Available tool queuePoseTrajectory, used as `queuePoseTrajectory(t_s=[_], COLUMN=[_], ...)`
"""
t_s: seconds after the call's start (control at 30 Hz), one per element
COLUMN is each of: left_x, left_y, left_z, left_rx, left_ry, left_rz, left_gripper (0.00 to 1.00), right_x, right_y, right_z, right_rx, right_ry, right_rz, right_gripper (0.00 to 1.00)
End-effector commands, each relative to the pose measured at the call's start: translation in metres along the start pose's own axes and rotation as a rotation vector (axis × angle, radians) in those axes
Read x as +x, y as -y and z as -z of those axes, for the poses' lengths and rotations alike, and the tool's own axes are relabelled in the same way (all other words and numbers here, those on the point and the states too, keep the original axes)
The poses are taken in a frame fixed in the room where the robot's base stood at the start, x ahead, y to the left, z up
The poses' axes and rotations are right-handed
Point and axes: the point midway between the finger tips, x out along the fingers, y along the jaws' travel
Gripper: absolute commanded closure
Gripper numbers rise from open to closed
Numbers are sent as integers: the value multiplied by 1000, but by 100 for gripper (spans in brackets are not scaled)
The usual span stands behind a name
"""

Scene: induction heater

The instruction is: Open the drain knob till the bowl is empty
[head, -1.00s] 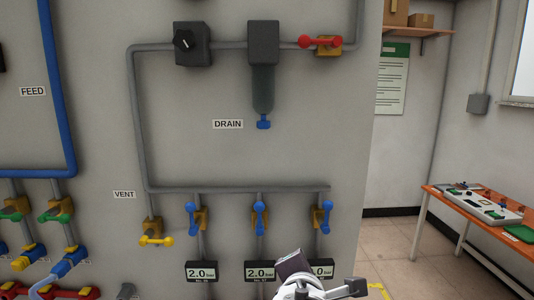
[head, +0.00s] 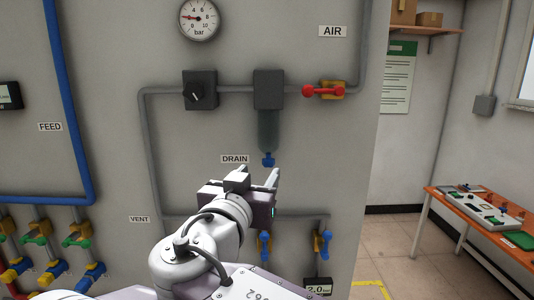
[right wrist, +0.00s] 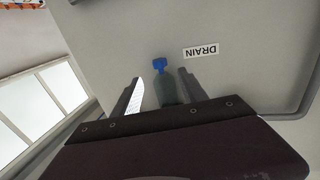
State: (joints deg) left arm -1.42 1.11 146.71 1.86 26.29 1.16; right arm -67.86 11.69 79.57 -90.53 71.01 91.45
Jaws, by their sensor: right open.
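The drain knob (head: 268,160) is a small blue knob at the bottom of a dark, translucent filter bowl (head: 268,130), beside the DRAIN label (head: 235,159). In the right wrist view the knob (right wrist: 159,65) shows beyond my fingers, with the bowl (right wrist: 166,92) partly hidden behind the gripper. My right gripper (head: 257,176) is just below and in front of the knob in the head view. It is open and empty, its two fingers (right wrist: 160,90) apart on either side of the bowl's line of sight. I cannot make out any liquid level in the bowl. My left gripper is not in view.
A red-handled valve (head: 323,91) sits right of the bowl and a black regulator knob (head: 199,91) left of it. A pressure gauge (head: 199,18) is above. Blue-handled valves (head: 322,243) are below. An orange table (head: 480,220) stands at the right.

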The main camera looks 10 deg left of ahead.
Motion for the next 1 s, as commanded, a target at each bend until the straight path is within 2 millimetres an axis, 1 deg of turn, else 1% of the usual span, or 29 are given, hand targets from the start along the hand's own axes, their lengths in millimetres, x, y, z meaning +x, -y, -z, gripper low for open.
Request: queuePoseTrajectory(t_s=[0.03,0.1,0.2,0.3,0.43,0.67,0.7,0.77,0.8,0.87,0.9,1.0], left_x=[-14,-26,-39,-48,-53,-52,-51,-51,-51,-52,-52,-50], left_y=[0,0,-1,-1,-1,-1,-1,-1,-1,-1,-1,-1], left_z=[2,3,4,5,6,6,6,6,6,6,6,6], left_rx=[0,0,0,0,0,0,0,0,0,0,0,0], left_ry=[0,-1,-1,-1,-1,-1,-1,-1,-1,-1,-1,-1], left_rz=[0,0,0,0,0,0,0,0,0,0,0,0], left_gripper=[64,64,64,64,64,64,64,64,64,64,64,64], right_x=[11,27,48,63,74,76,76,75,75,75,75,75], right_y=[-2,-2,-1,-1,-1,0,0,-1,-1,-1,-1,-1], right_z=[7,8,8,6,2,0,0,0,0,0,0,0], right_rx=[-3,-5,-5,-4,-3,-2,-2,-2,-2,-2,-2,-1], right_ry=[3,2,3,3,2,2,2,2,2,2,2,2], right_rz=[-6,-6,-5,-4,-2,0,0,0,-1,-1,-1,1], right_gripper=[50,50,50,50,50,50,53,69,80,97,100,100])
